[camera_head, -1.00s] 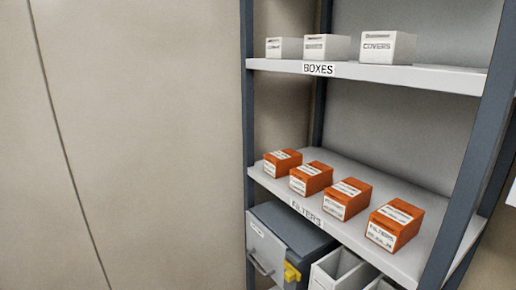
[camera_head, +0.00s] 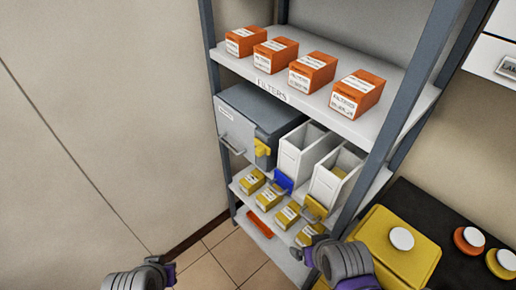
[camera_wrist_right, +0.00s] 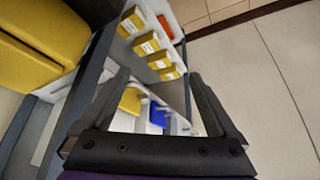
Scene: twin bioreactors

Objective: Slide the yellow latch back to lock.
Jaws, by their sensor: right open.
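The yellow latch (camera_head: 262,147) is on the front right edge of a grey case (camera_head: 262,113) in the head view. The case stands on the shelf under the orange boxes and has a bar handle (camera_head: 232,146) on its front. I cannot tell the latch's exact slide position. My right gripper (camera_wrist_right: 158,78) is open and empty in the right wrist view, facing the lower shelves, with no latch visible between its fingers.
White bins (camera_head: 302,152) with a blue tab (camera_head: 282,182) and a yellow tab (camera_head: 314,207) stand right of the case. Orange filter boxes (camera_head: 312,72) are above, small yellow boxes (camera_head: 269,198) below. A yellow container (camera_head: 392,248) is at right. The left wall is bare.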

